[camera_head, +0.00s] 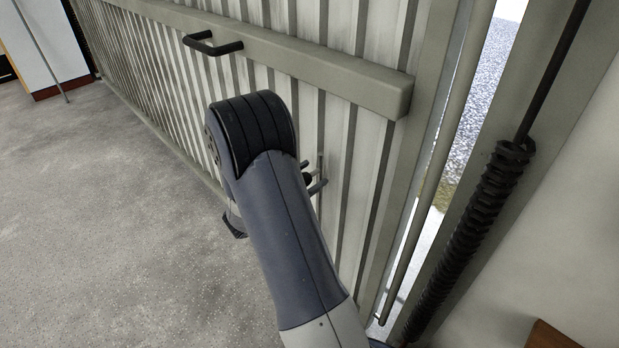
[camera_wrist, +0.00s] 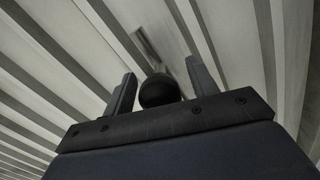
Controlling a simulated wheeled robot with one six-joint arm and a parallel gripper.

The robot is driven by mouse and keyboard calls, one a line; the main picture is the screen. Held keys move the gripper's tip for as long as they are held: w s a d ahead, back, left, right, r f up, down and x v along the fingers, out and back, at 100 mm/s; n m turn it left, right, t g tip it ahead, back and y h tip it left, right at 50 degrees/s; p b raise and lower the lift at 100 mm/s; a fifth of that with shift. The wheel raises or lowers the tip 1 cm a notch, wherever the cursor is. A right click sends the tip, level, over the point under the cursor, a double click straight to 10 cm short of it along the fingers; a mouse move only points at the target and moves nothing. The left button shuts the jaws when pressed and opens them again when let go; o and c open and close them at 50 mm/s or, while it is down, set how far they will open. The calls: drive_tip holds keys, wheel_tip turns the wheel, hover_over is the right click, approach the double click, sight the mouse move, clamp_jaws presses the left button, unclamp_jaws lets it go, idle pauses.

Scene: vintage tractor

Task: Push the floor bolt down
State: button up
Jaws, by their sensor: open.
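The floor bolt shows as a thin upright rod (camera_head: 320,164) on the ribbed door, partly hidden behind my arm. In the wrist view its round black knob (camera_wrist: 160,91) sits between the two fingers of my gripper (camera_wrist: 160,69). The fingers are apart, with one on each side of the knob; a small gap shows at the left finger. In the head view only the fingertips of my gripper (camera_head: 311,177) show past the right edge of my arm. The bolt's lower end is hidden.
The ribbed metal door (camera_head: 340,145) has a wide cross rail (camera_head: 300,62) with a black handle (camera_head: 212,44) above my arm. A coiled dark spring (camera_head: 470,235) stands at the right post. Open concrete floor (camera_head: 110,220) lies to the left.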

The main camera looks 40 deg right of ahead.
drive_tip(key=shift+d, duration=0.1)
drive_tip(key=shift+c, duration=0.4)
clamp_jaws()
